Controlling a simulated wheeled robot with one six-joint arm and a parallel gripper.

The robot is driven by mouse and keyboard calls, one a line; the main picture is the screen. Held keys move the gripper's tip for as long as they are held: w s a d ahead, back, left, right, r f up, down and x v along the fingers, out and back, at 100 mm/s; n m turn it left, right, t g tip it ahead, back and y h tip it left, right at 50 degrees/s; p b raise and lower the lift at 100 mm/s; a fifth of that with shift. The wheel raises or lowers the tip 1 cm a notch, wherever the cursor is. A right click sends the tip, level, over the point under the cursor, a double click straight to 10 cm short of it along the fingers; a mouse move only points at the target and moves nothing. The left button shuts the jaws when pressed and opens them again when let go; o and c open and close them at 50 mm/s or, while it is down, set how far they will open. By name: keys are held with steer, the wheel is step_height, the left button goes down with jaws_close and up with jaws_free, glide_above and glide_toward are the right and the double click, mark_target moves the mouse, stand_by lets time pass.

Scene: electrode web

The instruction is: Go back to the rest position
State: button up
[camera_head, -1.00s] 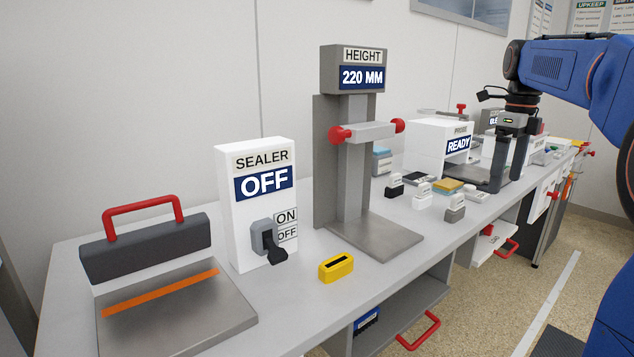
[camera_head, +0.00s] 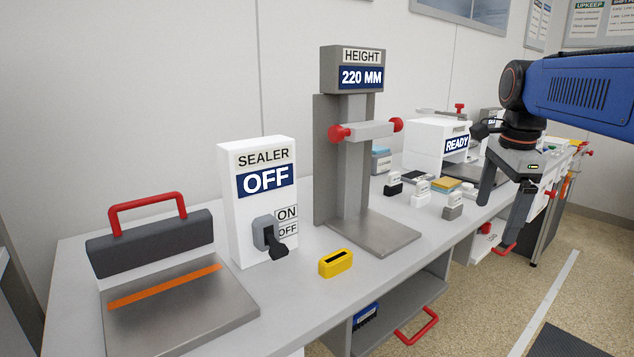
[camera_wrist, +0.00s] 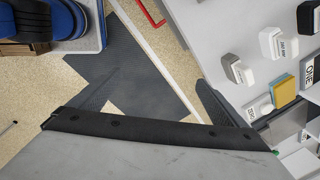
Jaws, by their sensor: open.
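My gripper (camera_head: 497,203) is open and empty in the head view, hanging over the front edge of the workbench (camera_head: 290,318) at the right. In the wrist view its two dark fingers (camera_wrist: 150,90) stand wide apart, with the floor and the bench edge between and beyond them. My blue arm reaches in from the right side of the head view.
The height gauge (camera_head: 375,236), the sealer switch box (camera_head: 232,215) showing OFF and a yellow block (camera_head: 336,264) stand on the bench. Small labelled blocks (camera_head: 453,206) sit left of my gripper.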

steer(key=s+a+f+n+t, duration=0.1)
steer(key=s+a+f+n, duration=0.3)
steer(key=s+f+n, duration=0.5)
steer(key=s+a+f+n+t, duration=0.2)
steer(key=s+a+f+n, duration=0.2)
steer(key=s+f+n, duration=0.6)
steer(key=shift+s+a+f, duration=0.2)
steer(key=shift+s+f, duration=0.4)
steer(key=shift+s, duration=0.15)
steer(key=shift+c, duration=0.4)
